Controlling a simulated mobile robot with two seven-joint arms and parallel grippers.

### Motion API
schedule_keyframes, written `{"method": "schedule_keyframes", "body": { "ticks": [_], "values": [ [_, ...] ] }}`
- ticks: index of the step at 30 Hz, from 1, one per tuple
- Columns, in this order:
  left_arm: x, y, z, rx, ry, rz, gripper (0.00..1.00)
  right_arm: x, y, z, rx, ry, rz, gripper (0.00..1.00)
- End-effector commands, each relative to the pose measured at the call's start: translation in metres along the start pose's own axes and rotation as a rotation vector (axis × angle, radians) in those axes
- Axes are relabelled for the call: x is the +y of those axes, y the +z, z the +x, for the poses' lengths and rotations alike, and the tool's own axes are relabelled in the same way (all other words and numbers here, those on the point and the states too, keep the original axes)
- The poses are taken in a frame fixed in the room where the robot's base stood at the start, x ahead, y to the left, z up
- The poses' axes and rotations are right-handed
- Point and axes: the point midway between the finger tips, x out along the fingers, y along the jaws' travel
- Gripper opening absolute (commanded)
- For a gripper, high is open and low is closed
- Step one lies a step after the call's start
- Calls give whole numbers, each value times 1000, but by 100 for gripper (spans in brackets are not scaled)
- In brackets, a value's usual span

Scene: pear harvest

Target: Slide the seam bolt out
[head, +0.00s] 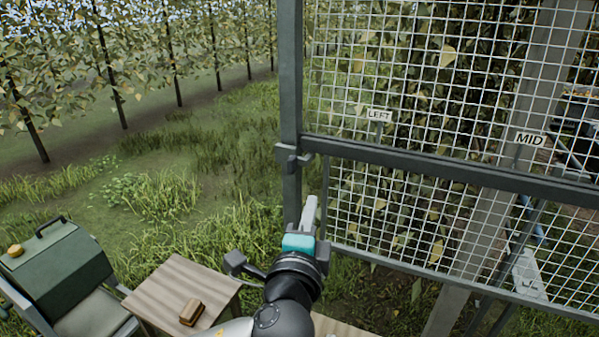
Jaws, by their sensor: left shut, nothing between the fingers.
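A grey fitting (291,157) sits on the dark upright post (291,60) where the middle rail of the mesh panel meets it. It may be the seam bolt; I cannot make out a separate bolt handle. My left gripper (311,205), with a teal body, is shut and empty. In the picture it points up just below the fitting, near the lower post, apart from the fitting. My forearm hides part of the ground below. My right gripper is not in view.
Grass lies behind.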

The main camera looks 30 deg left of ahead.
Motion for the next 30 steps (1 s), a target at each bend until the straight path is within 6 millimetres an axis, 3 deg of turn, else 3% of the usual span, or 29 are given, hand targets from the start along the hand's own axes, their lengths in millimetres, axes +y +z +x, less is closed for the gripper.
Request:
{"method": "schedule_keyframes", "body": {
  "ticks": [11, 29, 30],
  "values": [
    [-1, 0, 9, 1, -4, 1, 0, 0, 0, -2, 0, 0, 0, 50],
    [-3, 0, 104, -1, -4, 1, 0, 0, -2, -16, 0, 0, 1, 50],
    [-2, 9, 104, -2, -2, 6, 0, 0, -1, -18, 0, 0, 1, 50]
  ]
}}
